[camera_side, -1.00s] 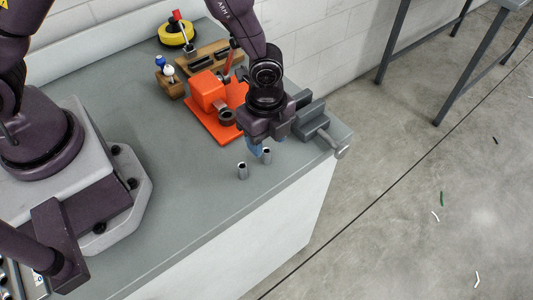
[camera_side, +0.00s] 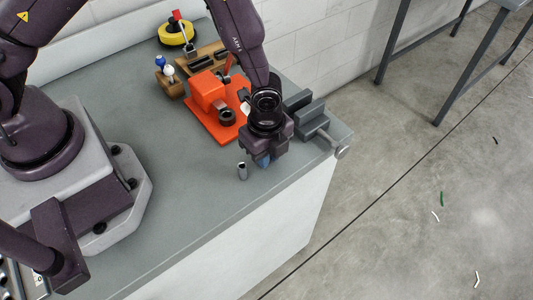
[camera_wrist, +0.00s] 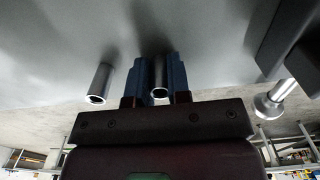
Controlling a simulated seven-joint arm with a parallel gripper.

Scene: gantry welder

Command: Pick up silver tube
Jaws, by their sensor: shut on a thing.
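Two short silver tubes stand near the front edge of the grey bench. One silver tube (camera_wrist: 159,76) is between the blue fingers of my gripper (camera_wrist: 160,82) in the wrist view, and the fingers are shut on it. In the side view my gripper (camera_side: 263,160) hides this tube. The other silver tube (camera_side: 242,171) stands free to the left of my gripper; it also shows at the left in the wrist view (camera_wrist: 101,83). I cannot tell whether the held tube touches the bench.
An orange machine (camera_side: 208,92) on an orange plate sits behind my gripper. A grey vise (camera_side: 313,122) is at the right bench corner. A wooden block with screwdrivers (camera_side: 170,83) and a yellow tape roll (camera_side: 177,33) are farther back. The bench's left front is clear.

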